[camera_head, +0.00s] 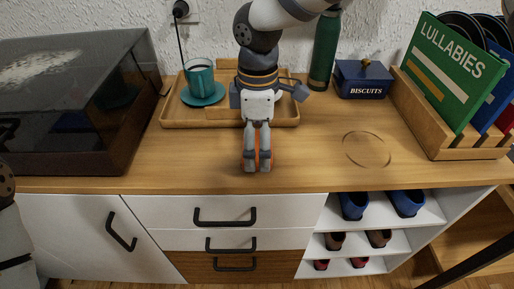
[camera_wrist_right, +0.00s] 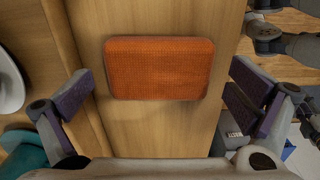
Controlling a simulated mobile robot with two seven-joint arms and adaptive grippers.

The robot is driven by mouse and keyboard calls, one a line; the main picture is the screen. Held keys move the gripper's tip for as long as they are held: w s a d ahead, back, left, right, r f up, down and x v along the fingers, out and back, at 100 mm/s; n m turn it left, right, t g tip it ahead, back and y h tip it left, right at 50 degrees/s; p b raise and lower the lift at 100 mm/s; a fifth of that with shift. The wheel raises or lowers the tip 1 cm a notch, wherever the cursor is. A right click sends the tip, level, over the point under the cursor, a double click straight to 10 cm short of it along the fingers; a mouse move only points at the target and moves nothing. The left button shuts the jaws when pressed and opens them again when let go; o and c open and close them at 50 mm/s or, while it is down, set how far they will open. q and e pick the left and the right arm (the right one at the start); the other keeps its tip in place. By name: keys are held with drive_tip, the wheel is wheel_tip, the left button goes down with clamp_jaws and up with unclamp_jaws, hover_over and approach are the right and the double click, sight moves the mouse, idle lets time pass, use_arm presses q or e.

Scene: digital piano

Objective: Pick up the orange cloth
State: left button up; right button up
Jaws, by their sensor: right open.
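The orange cloth (camera_wrist_right: 159,68) is a folded, textured rectangle lying flat on the wooden cabinet top, seen whole in the right wrist view. In the head view, only slivers of the cloth (camera_head: 268,160) show around my right gripper (camera_head: 256,167), which hides the rest. My right gripper points down over the cloth near the front edge. In the wrist view, its open fingers (camera_wrist_right: 163,78) stand apart on either side of the cloth, with gaps between, and hold nothing. My left gripper is out of view.
Behind my right gripper is a wooden tray (camera_head: 171,121) with a teal cup (camera_head: 200,78) and saucer. A dark-lidded turntable (camera_head: 70,100) stands left. A biscuit tin (camera_head: 363,82), green bottle (camera_head: 324,50) and record rack (camera_head: 425,120) stand right. The top around a ring stain (camera_head: 366,149) is clear.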

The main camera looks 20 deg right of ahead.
drive_tip(key=c, duration=1)
drive_tip(key=shift+r, duration=0.1)
wheel_tip(320, 180, up, 3)
drive_tip(key=shift+w+f, duration=0.15)
drive_tip(key=shift+f, duration=0.05)
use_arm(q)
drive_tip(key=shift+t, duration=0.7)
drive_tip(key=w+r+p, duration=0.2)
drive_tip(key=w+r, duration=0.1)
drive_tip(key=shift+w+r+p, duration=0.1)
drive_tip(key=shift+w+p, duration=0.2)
use_arm(e)
drive_tip(key=s+r, duration=0.3)
drive_tip(key=s, duration=0.1)
drive_tip(key=s+r, duration=0.3)
drive_tip(key=s, duration=0.2)
drive_tip(key=s+a+r, duration=0.1)
drive_tip(key=s+r, duration=0.3)
drive_tip(key=s, duration=0.1)
drive_tip(key=shift+s, duration=0.1)
